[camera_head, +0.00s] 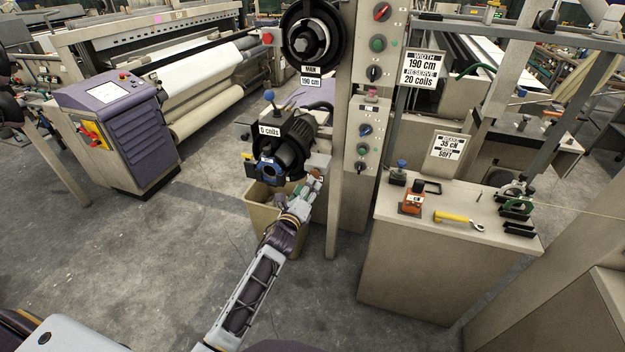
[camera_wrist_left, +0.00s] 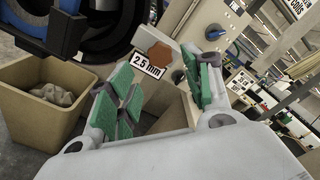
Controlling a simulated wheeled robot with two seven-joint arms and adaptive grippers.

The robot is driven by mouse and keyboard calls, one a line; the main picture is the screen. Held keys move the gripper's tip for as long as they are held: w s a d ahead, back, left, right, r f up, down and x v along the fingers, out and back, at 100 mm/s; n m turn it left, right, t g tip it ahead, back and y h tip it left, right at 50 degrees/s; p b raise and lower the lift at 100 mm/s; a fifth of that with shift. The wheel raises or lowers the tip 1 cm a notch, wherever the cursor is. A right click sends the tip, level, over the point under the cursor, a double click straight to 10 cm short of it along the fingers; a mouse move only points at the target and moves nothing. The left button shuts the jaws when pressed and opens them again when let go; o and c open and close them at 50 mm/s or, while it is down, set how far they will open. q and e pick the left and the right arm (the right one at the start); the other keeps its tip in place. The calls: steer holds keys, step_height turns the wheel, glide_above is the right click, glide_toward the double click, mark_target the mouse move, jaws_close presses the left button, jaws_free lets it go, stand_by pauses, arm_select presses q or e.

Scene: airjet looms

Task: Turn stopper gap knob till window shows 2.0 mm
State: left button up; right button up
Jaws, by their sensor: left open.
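In the left wrist view, a white window (camera_wrist_left: 149,65) reads "2.5 mm". A brown hexagonal piece (camera_wrist_left: 160,51), which looks like the stopper gap knob, sits just above it on a pale bracket. My left gripper (camera_wrist_left: 163,78) is open, with its green-padded fingers spread on either side of the window and apart from the hexagonal piece. In the head view the left gripper (camera_head: 312,188) is beside the post, below and right of the feeder unit (camera_head: 283,145). My right gripper is not in view.
A tan bin (camera_head: 262,216) stands under the feeder; in the wrist view the bin (camera_wrist_left: 40,105) holds crumpled material. A grey post (camera_head: 336,225) and a switch panel (camera_head: 364,150) stand close by. A cabinet (camera_head: 430,265) with tools is at right. Floor at left is clear.

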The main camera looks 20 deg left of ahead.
mark_target(314, 174)
arm_select(q)
steer(key=shift+w+d+b, duration=0.1)
steer(key=shift+w+b, duration=1.15)
steer(key=shift+w, duration=1.95)
steer(key=shift+w, duration=0.1)
steer(key=c, duration=0.7)
steer(key=shift+c, duration=0.2)
